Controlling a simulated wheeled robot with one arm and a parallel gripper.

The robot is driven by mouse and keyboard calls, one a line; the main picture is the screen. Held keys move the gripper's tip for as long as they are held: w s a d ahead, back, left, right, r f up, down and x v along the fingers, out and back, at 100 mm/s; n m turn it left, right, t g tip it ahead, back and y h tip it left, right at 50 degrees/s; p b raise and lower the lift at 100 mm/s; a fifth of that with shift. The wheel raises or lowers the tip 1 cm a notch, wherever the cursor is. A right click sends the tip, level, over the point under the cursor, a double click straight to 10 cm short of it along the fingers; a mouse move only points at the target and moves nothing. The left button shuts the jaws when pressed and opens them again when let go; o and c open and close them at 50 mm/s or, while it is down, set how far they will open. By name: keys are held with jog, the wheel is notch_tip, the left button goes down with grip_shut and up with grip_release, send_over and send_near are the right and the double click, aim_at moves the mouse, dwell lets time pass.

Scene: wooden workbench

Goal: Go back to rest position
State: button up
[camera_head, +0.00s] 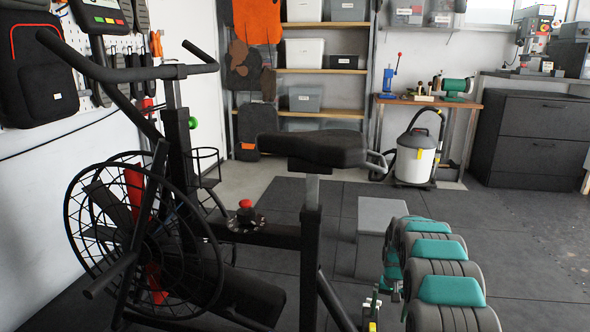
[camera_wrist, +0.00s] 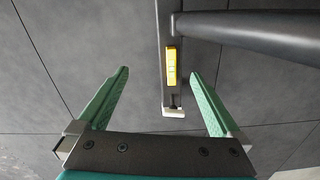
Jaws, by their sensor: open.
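My gripper (camera_wrist: 158,74) shows in the wrist view with its two green fingers spread wide apart. Nothing is held between them. A dark metal bar (camera_wrist: 166,30) with a yellow label (camera_wrist: 171,66) and a pale end cap (camera_wrist: 173,112) shows between the fingers in that picture. I cannot tell how far beyond the fingertips the bar lies.
A black exercise bike (camera_head: 310,230) with a caged fan wheel (camera_head: 145,235) fills the left and middle foreground. A vacuum cleaner (camera_head: 415,158), workbench (camera_head: 430,101), shelves (camera_head: 320,71) and dark drawers (camera_head: 530,140) stand behind. Dark floor (camera_head: 530,230) is open at the right.

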jog(key=s+a+r+n+p, duration=0.15)
jog(key=s+a+r, duration=0.25)
jog(key=s+r, duration=0.65)
jog(key=s+a+r+p, duration=0.2)
jog(key=s+a+r, duration=0.2)
jog(key=s+r, duration=0.65)
jog(key=s+a+r+n+p, duration=0.1)
jog(key=s+a+r, duration=0.1)
jog(key=s, duration=0.7)
jog(key=s+a+r+g+p, duration=0.1)
jog(key=s+r, duration=0.3)
jog(key=s, duration=0.6)
jog(key=s+a+r+n+p, duration=0.1)
jog(key=s+a+r, duration=0.1)
jog(key=s, duration=0.8)
jog(key=shift+a+r+n+g, duration=0.3)
jog(key=shift+a+r+n, duration=0.1)
jog(key=shift+a, duration=0.1)
